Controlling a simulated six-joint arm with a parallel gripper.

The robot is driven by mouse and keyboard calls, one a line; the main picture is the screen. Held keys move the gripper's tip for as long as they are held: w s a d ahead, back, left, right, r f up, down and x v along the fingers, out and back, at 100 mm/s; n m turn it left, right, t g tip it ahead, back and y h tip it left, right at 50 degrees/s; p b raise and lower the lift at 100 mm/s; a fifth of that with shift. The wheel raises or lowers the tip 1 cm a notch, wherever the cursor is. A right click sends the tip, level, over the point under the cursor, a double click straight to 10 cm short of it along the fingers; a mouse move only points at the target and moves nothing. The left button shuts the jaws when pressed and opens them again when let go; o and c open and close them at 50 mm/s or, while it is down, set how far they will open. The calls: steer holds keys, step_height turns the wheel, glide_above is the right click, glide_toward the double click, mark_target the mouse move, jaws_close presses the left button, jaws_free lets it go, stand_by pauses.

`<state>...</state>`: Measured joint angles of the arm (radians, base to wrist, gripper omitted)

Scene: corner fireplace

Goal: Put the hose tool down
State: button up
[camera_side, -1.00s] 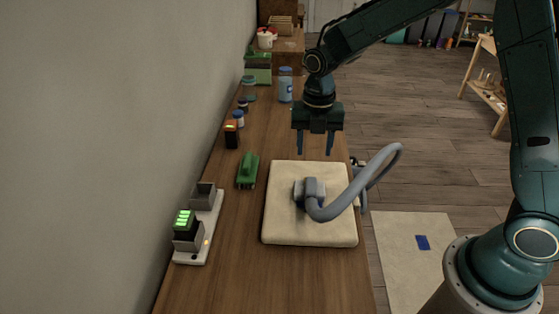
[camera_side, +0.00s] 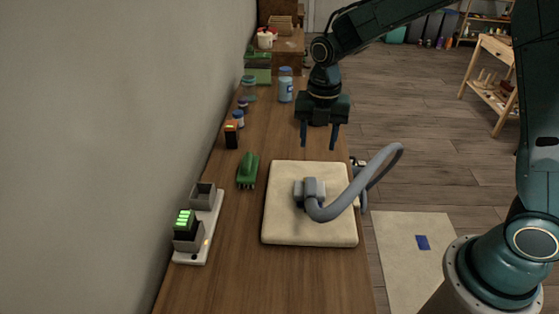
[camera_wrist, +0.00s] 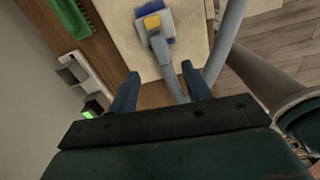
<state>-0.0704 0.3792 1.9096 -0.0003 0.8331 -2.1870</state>
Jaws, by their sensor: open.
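The hose tool (camera_side: 310,190) is a grey head on a curved grey hose (camera_side: 358,186). It lies on a cream square pad (camera_side: 290,233) on the wooden bench. In the wrist view the hose tool (camera_wrist: 156,30) shows a yellow patch and blue edges, beyond my fingertips. My gripper (camera_side: 319,147) is open and empty above the bench, behind the far edge of the pad as the side view shows it. It is clear of the hose tool. In the wrist view my gripper (camera_wrist: 160,85) has its two fingers spread apart.
A green brush-like object (camera_side: 247,170) stands left of the pad. A charger with a lit green battery (camera_side: 186,225) is near the wall. A black and orange battery (camera_side: 231,135), several jars and a blue can (camera_side: 286,88) stand farther back. The bench front is clear.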

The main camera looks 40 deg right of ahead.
steer(key=s+d+r+m+t, duration=0.1)
steer(key=s+r+m+t, duration=0.1)
steer(key=s+r+m, duration=0.5)
steer(key=s+d+r+m+t, duration=0.2)
steer(key=s+r+m, duration=0.5)
steer(key=s+m, duration=1)
steer(key=shift+s+m+t, duration=0.15)
steer(key=shift+m+t, duration=0.55)
steer(key=shift+m, duration=0.2)
steer(key=shift+c, duration=0.4)
jaws_close()
